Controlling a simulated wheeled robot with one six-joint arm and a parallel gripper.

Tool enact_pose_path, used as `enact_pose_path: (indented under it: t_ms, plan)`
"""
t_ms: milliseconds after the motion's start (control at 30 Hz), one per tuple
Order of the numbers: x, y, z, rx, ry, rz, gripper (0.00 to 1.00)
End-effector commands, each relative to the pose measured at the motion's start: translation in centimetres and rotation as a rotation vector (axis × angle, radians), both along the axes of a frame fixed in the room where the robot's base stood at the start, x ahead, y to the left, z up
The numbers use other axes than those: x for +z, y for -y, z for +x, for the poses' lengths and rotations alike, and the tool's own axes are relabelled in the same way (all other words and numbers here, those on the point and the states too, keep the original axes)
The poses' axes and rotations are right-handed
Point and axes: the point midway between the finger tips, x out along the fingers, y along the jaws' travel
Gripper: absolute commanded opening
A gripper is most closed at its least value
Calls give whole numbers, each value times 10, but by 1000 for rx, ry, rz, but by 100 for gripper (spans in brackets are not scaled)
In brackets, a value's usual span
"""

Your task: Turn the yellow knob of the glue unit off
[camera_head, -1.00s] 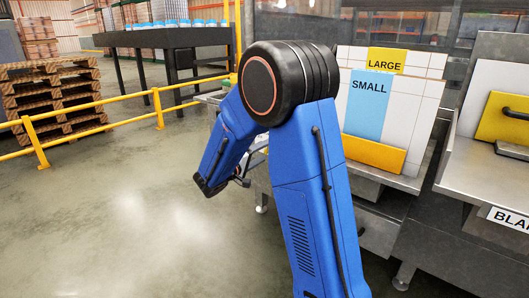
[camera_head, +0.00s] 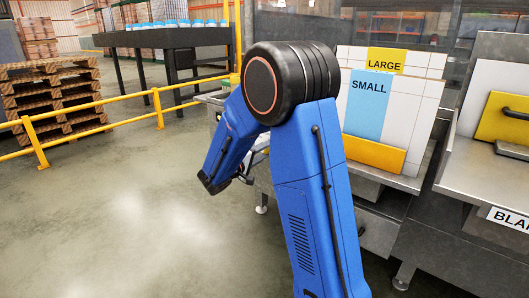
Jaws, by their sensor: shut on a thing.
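The yellow knob and the glue unit cannot be made out in the head view. My blue arm rises in the middle of the picture and bends at a black elbow. Its forearm slopes down to the left, to a dark wrist part.
Right of my arm stands a rack with a yellow LARGE board (camera_head: 400,60) and a blue SMALL board (camera_head: 368,103). A metal bench (camera_head: 485,170) is at far right. A yellow railing (camera_head: 95,110), pallets (camera_head: 60,98) and a dark table (camera_head: 165,39) stand left. The left floor is clear.

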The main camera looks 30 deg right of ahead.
Motion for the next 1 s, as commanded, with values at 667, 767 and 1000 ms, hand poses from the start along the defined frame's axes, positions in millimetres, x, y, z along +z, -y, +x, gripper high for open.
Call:
enact_pose_path:
  t_ms: [667, 767, 1000]
  plan:
    - [1, 0, 0, 1, -467, -169, 18]
    - [1, 0, 0, 1, -558, -202, 18]
    - [1, -1, 0, 2, -772, -279, 18]
